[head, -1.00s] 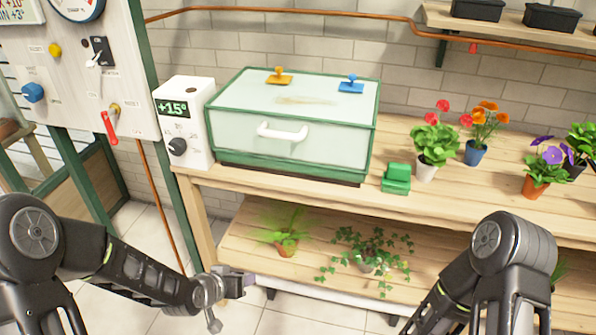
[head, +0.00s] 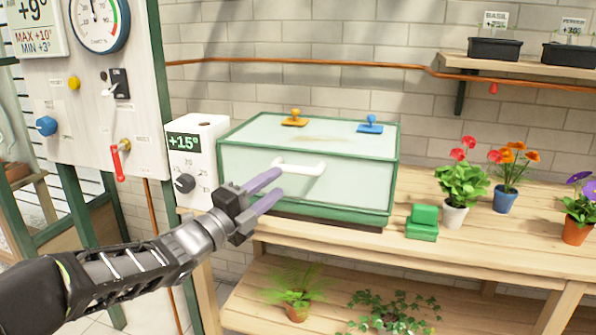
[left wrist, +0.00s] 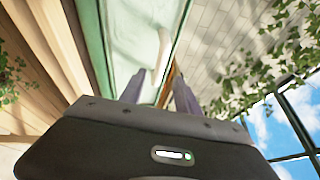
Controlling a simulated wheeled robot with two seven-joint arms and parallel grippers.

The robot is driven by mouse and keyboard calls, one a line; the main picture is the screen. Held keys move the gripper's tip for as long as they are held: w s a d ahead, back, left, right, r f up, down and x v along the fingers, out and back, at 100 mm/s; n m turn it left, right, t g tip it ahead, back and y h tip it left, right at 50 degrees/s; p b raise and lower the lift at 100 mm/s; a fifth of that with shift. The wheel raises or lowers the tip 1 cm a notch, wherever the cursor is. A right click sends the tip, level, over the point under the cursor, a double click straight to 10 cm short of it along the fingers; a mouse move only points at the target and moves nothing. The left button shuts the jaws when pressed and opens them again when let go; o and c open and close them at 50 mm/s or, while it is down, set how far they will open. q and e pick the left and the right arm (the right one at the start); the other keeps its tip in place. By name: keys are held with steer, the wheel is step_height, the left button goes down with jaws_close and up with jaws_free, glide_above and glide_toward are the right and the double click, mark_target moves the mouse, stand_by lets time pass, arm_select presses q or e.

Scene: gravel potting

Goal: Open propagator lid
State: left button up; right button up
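The propagator (head: 245,163) is a box with pale clear panels and green edges on the wooden bench. Its lid is down, with a white bar handle (head: 305,168) on the front. My left gripper (head: 278,188) is open, its two purple-grey fingers pointing at the front panel just left of and below the handle. They look empty, and I cannot tell whether they touch the panel. In the left wrist view the fingers (left wrist: 160,90) stand apart, with the propagator's pale panel (left wrist: 138,40) beyond. My right gripper is out of view.
An orange knob (head: 295,119) and a blue knob (head: 370,125) sit on the lid. A white +15° control box (head: 200,150) stands close on the left. A green block (head: 422,222) and potted flowers (head: 460,190) are to the right.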

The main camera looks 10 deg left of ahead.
mark_target(292, 172)
arm_select(q)
steer(key=shift+w, duration=0.1)
steer(key=x, duration=0.7)
steer(key=shift+w+d, duration=0.15)
steer(key=shift+w, duration=0.1)
jaws_close()
stand_by(1.3)
